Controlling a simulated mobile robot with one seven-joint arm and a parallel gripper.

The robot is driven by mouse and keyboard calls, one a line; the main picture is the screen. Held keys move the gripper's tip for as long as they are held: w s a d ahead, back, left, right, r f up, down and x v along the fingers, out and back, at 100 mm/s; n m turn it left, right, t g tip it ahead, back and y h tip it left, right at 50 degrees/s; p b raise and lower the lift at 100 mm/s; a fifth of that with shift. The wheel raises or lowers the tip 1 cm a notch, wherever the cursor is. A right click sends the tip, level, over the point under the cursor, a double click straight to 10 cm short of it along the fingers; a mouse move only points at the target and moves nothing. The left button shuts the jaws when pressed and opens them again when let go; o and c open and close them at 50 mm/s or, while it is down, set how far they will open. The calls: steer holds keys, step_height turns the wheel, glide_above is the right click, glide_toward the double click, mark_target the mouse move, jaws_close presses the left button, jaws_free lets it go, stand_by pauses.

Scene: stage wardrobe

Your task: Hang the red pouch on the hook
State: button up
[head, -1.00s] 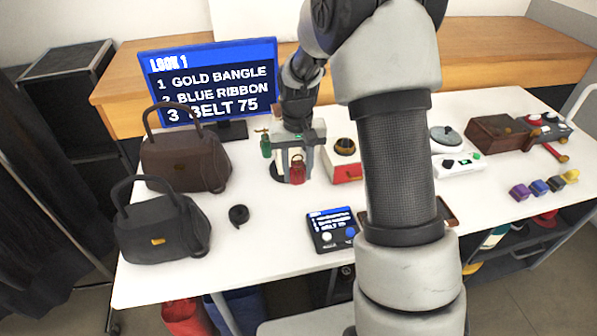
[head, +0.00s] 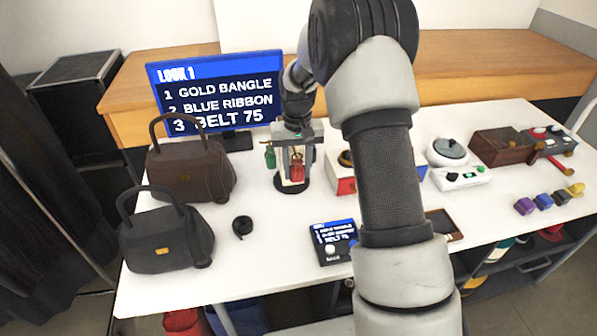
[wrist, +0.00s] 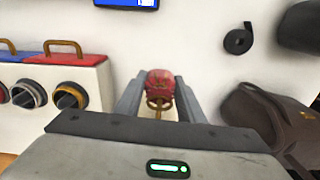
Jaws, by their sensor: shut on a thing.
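The red pouch (head: 297,168) hangs below my gripper (head: 298,150) in the head view, in front of the small stand. My gripper is shut on its top part. In the wrist view the red pouch (wrist: 160,84) shows between the two grey fingers (wrist: 159,100), with a gold ring-shaped handle toward me. The stand has a dark round base (head: 290,187). A green pouch (head: 270,157) hangs at its left side. My gripper and the red pouch cover much of the stand, so I cannot tell whether the pouch touches a hook.
A brown handbag (head: 190,172) and a black handbag (head: 165,232) stand left of the stand. A black coiled belt (head: 242,227) lies nearer. A red-and-white box (head: 341,182) is close on the right. A monitor (head: 217,90) stands behind. White table is clear in front of the stand.

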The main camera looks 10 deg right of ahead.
steer(key=shift+w+f, duration=0.15)
steer(key=shift+w, duration=0.6)
steer(key=shift+w+f, duration=0.25)
steer(key=shift+w, duration=0.1)
steer(key=shift+f, duration=0.1)
